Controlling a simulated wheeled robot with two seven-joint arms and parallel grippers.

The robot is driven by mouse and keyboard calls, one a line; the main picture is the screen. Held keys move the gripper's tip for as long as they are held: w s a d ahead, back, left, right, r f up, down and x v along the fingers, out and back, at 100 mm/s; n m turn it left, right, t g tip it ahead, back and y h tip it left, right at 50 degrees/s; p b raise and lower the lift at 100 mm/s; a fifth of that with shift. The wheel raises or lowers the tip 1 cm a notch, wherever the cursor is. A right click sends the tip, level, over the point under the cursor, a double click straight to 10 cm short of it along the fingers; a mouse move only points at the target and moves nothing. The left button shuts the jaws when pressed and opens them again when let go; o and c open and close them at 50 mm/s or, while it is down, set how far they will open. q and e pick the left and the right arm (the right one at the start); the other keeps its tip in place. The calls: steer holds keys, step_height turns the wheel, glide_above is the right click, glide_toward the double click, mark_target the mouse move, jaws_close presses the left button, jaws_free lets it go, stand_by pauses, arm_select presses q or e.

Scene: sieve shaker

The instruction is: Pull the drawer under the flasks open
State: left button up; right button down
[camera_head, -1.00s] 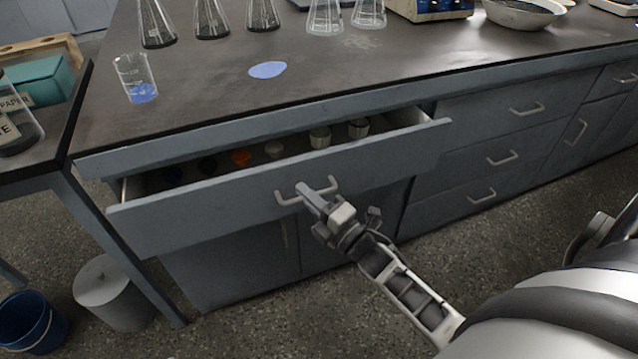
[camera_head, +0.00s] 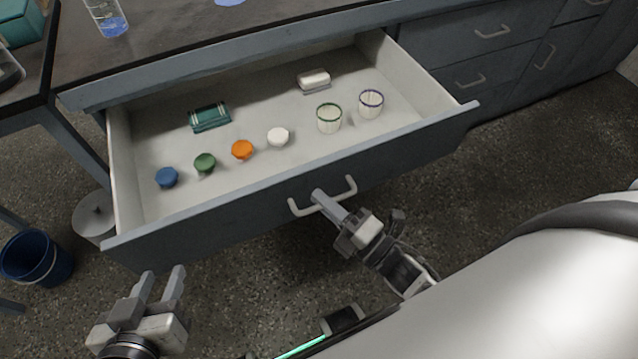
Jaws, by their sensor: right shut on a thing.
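The drawer (camera_head: 290,205) under the worktop stands well open, and its whole inside shows. Its front carries a pale bar handle (camera_head: 345,191). My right gripper (camera_head: 322,197) is shut on this handle, near its middle. My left gripper (camera_head: 161,284) is at the lower left, in front of the drawer front and apart from it, with its two fingers spread and nothing between them.
In the drawer lie blue (camera_head: 166,177), green (camera_head: 205,162), orange (camera_head: 242,149) and white (camera_head: 278,136) stoppers, two cups (camera_head: 329,118), a teal box (camera_head: 209,117) and a white block (camera_head: 313,79). A beaker (camera_head: 107,18) stands on the worktop. A blue bucket (camera_head: 36,258) is on the floor.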

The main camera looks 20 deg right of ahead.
steer(key=shift+s, duration=0.95)
steer(key=c, duration=1.8)
jaws_free()
